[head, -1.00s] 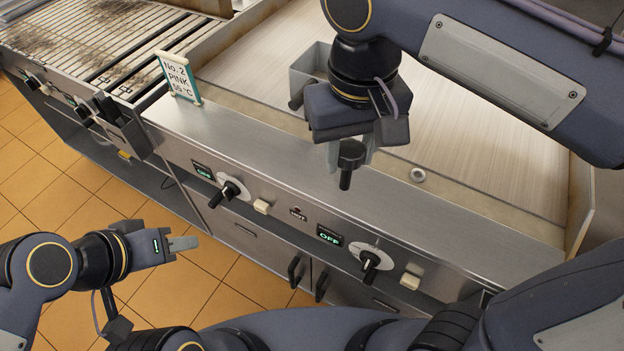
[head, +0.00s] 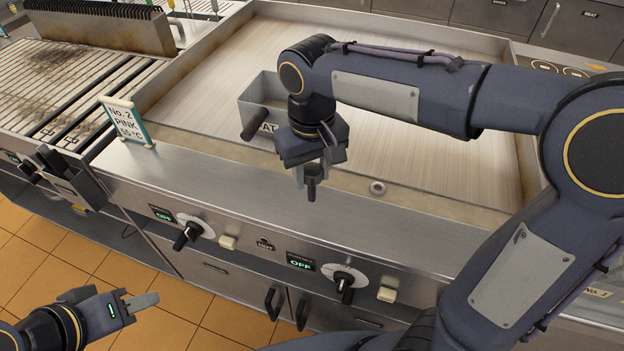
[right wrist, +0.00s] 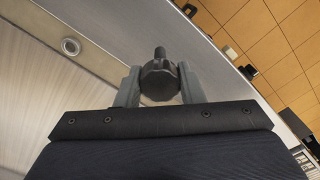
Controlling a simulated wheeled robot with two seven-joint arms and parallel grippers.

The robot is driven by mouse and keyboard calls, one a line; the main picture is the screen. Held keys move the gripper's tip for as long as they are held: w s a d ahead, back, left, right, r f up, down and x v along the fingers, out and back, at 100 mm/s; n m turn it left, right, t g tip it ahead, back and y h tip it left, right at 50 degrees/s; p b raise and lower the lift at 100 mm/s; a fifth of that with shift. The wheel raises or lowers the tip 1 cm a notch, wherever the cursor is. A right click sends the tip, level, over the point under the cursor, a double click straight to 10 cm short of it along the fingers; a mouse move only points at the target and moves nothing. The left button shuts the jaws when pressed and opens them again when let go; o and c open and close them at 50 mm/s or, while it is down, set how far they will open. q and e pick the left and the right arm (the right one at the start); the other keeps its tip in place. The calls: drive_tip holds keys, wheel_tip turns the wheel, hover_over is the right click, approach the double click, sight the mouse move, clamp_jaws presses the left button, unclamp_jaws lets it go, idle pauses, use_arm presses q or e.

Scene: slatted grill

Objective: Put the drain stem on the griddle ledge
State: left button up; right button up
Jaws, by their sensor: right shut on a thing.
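The drain stem (head: 311,189) is a dark piece with a knobbed head and a narrow shaft. My right gripper (head: 311,172) is shut on it and holds it upright over the griddle ledge (head: 230,205), the steel strip along the front. I cannot tell whether the shaft's lower end touches the ledge. In the right wrist view the stem's round head (right wrist: 158,82) sits between both fingers of the right gripper (right wrist: 158,88). My left gripper (head: 142,303) is low at the left, above the floor, with its finger gap not clear.
A pale ring (head: 377,187) sits right of the stem at the griddle's front. A grey metal box (head: 262,98) stands behind my right gripper. A small sign (head: 127,120) stands on the ledge at left. Knobs (head: 188,233) line the front panel. The ledge between sign and stem is clear.

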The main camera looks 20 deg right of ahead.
sight(312, 184)
drive_tip(key=shift+w+d+f, duration=0.1)
drive_tip(key=shift+w+f, duration=0.1)
drive_tip(key=shift+f, duration=0.8)
drive_tip(key=shift+w+d+f, duration=0.1)
drive_tip(key=shift+w+f, duration=0.05)
drive_tip(key=shift+f, duration=0.85)
drive_tip(key=shift+f, duration=0.1)
drive_tip(key=o, duration=1)
